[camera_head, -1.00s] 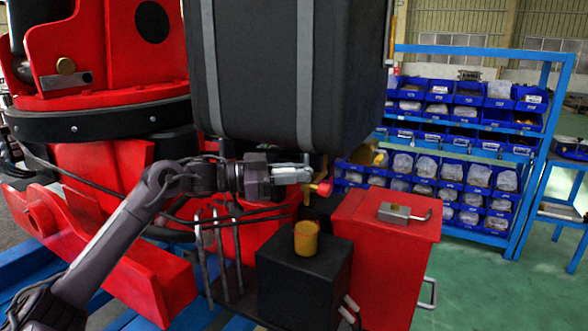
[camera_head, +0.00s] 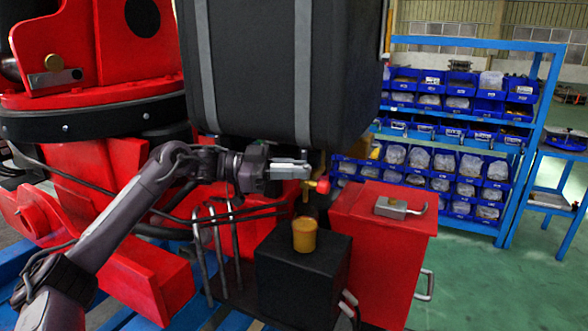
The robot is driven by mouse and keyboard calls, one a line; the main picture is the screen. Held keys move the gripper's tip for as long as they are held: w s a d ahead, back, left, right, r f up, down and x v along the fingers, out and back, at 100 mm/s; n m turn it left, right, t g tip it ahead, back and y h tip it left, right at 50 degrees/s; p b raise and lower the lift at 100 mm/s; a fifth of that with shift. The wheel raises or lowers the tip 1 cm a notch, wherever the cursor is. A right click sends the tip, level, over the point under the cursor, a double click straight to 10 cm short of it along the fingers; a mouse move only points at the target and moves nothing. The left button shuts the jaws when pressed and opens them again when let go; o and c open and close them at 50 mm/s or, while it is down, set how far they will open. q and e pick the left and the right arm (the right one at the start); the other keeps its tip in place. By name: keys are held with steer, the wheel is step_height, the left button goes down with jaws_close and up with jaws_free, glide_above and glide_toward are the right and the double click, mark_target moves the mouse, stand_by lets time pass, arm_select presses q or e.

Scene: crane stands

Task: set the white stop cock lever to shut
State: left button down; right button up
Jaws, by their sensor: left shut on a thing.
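My left gripper (camera_head: 306,171) is just under the black tank (camera_head: 270,70), beside a brass stop cock (camera_head: 308,188) with a red end (camera_head: 323,186). Its pale fingers are closed at the stop cock. The white lever is not clearly visible; the fingers cover the place where they grip, and I cannot read the lever's angle. My right gripper is not in view.
Below the gripper stand a black box with a yellow cap (camera_head: 306,235) and a red box (camera_head: 384,250) with a metal latch (camera_head: 400,207) on top. Bent grey rods (camera_head: 215,250) rise at left. A blue rack of bins (camera_head: 450,150) stands behind; green floor is open at right.

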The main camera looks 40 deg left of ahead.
arm_select(q)
steer(key=c, duration=1.5)
jaws_free()
steer(key=shift+o, duration=0.9)
steer(key=shift+s+a+f+b, duration=0.1)
steer(key=shift+a+b, duration=0.2)
steer(key=b+v, duration=0.3)
steer(key=v, duration=0.4)
steer(key=shift+s, duration=0.1)
